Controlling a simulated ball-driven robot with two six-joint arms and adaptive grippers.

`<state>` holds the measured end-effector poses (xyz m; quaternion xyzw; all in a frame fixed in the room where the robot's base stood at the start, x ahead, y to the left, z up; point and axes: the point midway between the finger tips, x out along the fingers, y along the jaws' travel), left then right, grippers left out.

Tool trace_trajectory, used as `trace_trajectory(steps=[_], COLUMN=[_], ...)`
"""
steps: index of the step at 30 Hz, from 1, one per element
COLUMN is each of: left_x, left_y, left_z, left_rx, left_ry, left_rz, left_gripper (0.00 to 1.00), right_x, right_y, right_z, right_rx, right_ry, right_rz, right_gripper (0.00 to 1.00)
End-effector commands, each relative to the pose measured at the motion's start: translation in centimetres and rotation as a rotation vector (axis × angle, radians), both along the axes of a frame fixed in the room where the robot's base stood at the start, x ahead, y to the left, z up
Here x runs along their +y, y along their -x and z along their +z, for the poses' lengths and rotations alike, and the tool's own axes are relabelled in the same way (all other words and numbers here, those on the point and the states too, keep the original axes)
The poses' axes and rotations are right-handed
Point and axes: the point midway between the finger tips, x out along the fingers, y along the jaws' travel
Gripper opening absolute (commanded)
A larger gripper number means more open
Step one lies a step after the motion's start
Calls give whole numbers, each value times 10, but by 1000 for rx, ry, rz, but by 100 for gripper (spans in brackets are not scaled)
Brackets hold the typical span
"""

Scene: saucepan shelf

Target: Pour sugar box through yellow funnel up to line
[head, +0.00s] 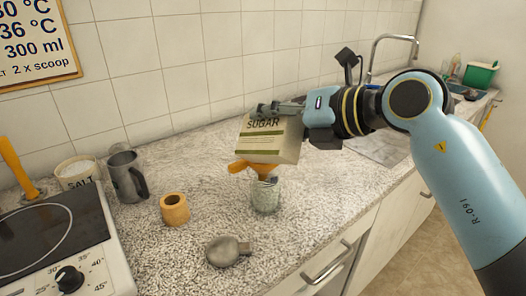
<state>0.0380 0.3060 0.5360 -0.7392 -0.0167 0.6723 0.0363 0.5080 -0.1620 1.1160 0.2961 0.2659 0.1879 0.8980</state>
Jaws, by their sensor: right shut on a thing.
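My right gripper (290,107) is shut on the sugar box (268,140), a cream box with the word SUGAR on its face. It holds the box tilted above the yellow funnel (262,168). The funnel sits in the mouth of a clear glass jar (265,197) on the counter. The box hides part of the funnel's rim. I cannot see any line on the jar or tell how full it is. My left gripper is not in view.
A salt tub (78,172), a metal jug (127,178), an orange cylinder (174,209) and a grey metal object (227,251) stand on the speckled counter (185,262). A hotplate (55,240) is at the left.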

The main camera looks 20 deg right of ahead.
Motion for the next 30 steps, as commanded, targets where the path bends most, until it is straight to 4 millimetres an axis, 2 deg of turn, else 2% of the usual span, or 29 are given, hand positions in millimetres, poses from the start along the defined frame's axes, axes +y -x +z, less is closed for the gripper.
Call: trace_trajectory(steps=[30], left_x=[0], left_y=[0], left_z=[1], left_rx=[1], left_ry=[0], left_rz=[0], left_gripper=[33], right_x=[-1], right_y=[-2], right_z=[-3], right_rx=[48], right_ry=[-37], right_rz=[0], right_gripper=[2])
